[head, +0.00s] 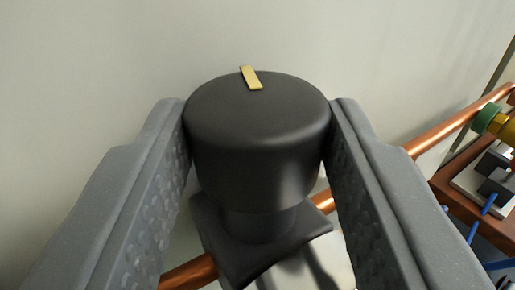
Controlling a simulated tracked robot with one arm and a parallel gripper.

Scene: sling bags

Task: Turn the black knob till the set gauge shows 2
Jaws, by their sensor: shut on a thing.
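The black knob (258,140) is a round cap on a narrower neck, in the middle of the head view. A yellow pointer mark (251,78) lies on its top near the far edge, tilted a little to the left. My gripper (258,125) is shut on the knob, with one grey finger against its left side and the other against its right side. Below the knob is a dark square base (250,240) on a copper pipe. No set gauge shows in this view, so its reading cannot be told.
A copper pipe (450,124) runs up to the right behind my right finger. At the right edge are a green and brass fitting (490,119), a small block on a brown surface, and blue wires (488,204). A plain pale wall (100,50) stands behind.

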